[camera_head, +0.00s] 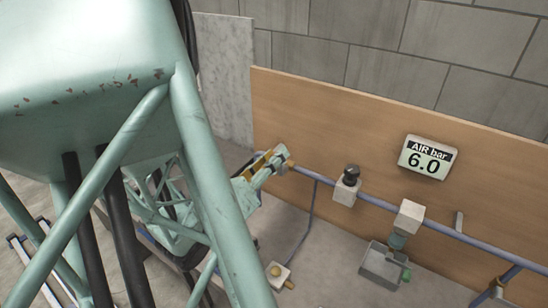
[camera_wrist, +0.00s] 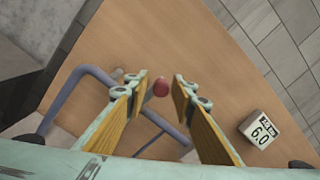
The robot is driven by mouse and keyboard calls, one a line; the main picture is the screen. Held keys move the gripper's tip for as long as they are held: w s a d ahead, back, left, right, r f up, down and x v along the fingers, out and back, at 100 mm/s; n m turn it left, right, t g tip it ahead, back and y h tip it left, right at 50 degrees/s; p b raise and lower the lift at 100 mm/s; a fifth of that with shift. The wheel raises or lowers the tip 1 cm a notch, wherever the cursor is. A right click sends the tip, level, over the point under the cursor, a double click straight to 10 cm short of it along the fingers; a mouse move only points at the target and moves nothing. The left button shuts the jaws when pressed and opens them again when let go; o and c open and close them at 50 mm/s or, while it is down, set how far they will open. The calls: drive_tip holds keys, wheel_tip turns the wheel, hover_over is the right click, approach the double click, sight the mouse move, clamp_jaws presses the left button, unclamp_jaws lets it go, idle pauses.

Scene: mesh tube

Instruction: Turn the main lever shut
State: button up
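I cannot tell how far beyond the tips the knob lies.
The pipe runs right along the wooden board (camera_head: 340,120), past a white block with a black knob (camera_head: 351,175) and a white unit (camera_head: 409,215). A display (camera_head: 427,158) reads AIR bar 6.0. A grey bin (camera_head: 380,262) and a small fitting (camera_head: 278,272) sit below.

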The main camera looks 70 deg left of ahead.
drive_tip(key=shift+o, duration=0.5)
drive_tip(key=shift+s+d, duration=0.1)
drive_tip(key=shift+d, duration=0.05)
drive_tip(key=v, duration=1.1)
drive_tip(key=shift+s+d, duration=0.2)
drive_tip(key=shift+s, duration=0.1)
idle(0.7)
